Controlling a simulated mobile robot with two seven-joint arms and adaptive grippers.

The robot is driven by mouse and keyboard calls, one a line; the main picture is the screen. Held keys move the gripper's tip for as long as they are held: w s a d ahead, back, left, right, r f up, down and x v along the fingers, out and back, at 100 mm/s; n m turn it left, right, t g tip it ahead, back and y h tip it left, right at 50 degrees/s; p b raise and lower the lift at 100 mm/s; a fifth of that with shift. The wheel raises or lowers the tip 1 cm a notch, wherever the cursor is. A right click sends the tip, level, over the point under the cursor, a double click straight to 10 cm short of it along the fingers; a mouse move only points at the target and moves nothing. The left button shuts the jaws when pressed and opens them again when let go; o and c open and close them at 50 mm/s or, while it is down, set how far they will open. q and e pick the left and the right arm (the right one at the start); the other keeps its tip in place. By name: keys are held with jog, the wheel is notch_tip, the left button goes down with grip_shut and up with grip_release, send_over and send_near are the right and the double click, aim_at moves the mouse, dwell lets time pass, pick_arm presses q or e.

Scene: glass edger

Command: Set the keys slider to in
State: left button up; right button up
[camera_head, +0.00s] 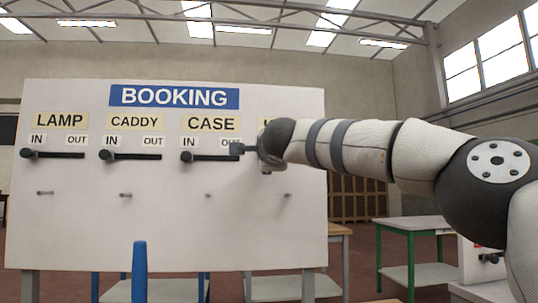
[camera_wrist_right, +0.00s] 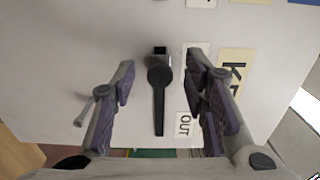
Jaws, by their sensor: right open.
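The white BOOKING board (camera_head: 180,210) stands ahead with a row of labelled sliders. In the head view my right gripper (camera_head: 248,150) and arm cover the keys slider and most of its label. In the right wrist view the keys slider's dark round knob (camera_wrist_right: 159,74) and black bar (camera_wrist_right: 158,115) show between the two fingers of my right gripper (camera_wrist_right: 158,78). The gripper is open, with a gap on both sides of the knob. The OUT label (camera_wrist_right: 184,124) is beside the bar's lower end; the knob is at the opposite end. My left gripper is not in view.
The lamp (camera_head: 55,154), caddy (camera_head: 130,156) and case (camera_head: 205,157) sliders have their knobs at the IN side. The case slider is close left of my right gripper. Small pegs (camera_head: 125,195) stick out below. A green-legged table (camera_head: 412,223) stands at right.

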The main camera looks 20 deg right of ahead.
jog(key=v, duration=0.9)
jog(key=shift+s, duration=0.3)
jog(key=shift+a+f, duration=0.1)
